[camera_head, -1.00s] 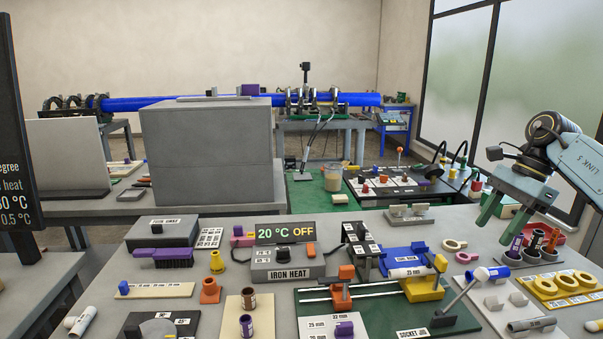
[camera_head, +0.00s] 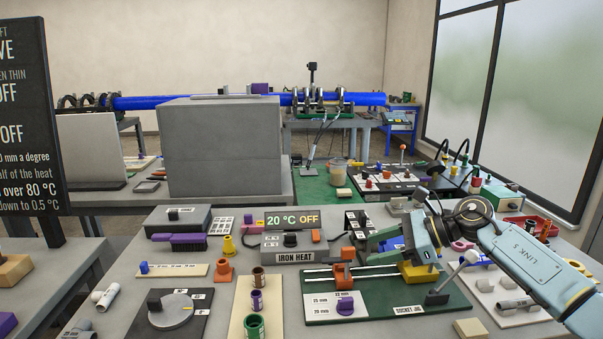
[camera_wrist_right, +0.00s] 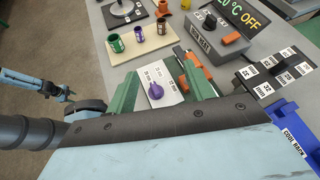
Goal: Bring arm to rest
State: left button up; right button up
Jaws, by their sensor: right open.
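My right gripper (camera_head: 372,242) is over the back of the green socket jig (camera_head: 400,308) in the head view, its arm coming in from the right. In the right wrist view its two green fingers (camera_wrist_right: 163,88) stand apart with nothing between them. Beyond them is a white plate (camera_wrist_right: 166,82) with a purple knob. The arm covers part of the jig's yellow clamp (camera_head: 418,272). The orange clamp (camera_head: 343,277) is close to the fingers; I cannot tell if they touch. A light-blue arm (camera_wrist_right: 30,84) shows small at the left of the wrist view; its jaws are unclear.
The iron heat box (camera_head: 292,250), reading 20 °C OFF, stands left of my right gripper. A tan board (camera_head: 242,322) carries several coloured sockets. A grey dial plate (camera_head: 172,311) lies front left. Behind are a large grey box (camera_head: 225,145) and a blue pipe (camera_head: 190,101).

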jog(key=s+a+m+t+y, duration=0.35)
jog(key=a+m+t, duration=0.5)
jog(key=m, duration=0.45)
jog(key=s+d+f+m+t+h, duration=0.1)
jog(key=s+d+f+m+h, duration=0.6)
jog(key=m, duration=0.7)
jog(key=s+d+f+m+t+h, duration=0.2)
jog(key=s+d+f+m+h, duration=0.25)
jog(key=m+h, duration=0.65)
jog(key=s+d+f+m+g+y, duration=0.1)
jog(key=s+f+m+g, duration=0.3)
jog(key=s, duration=0.4)
jog(key=s+d+f+m+g+y, duration=0.1)
jog(key=s+f+m+g, duration=0.25)
jog(key=s, duration=0.45)
jog(key=s+f+m+g+y, duration=0.1)
jog(key=s+f+m+g, duration=0.3)
jog(key=s, duration=0.5)
notch_tip(320, 180, down, 24)
jog(key=s+d+g, duration=0.1)
jog(key=s, duration=0.1)
jog(key=s+d+f+g, duration=0.1)
jog(key=s+d+f, duration=0.3)
jog(key=s+f, duration=1)
jog(key=shift+s+f+g, duration=0.3)
jog(key=shift+s+f, duration=0.1)
jog(key=shift+s, duration=0.65)
jog(key=shift+h, duration=0.25)
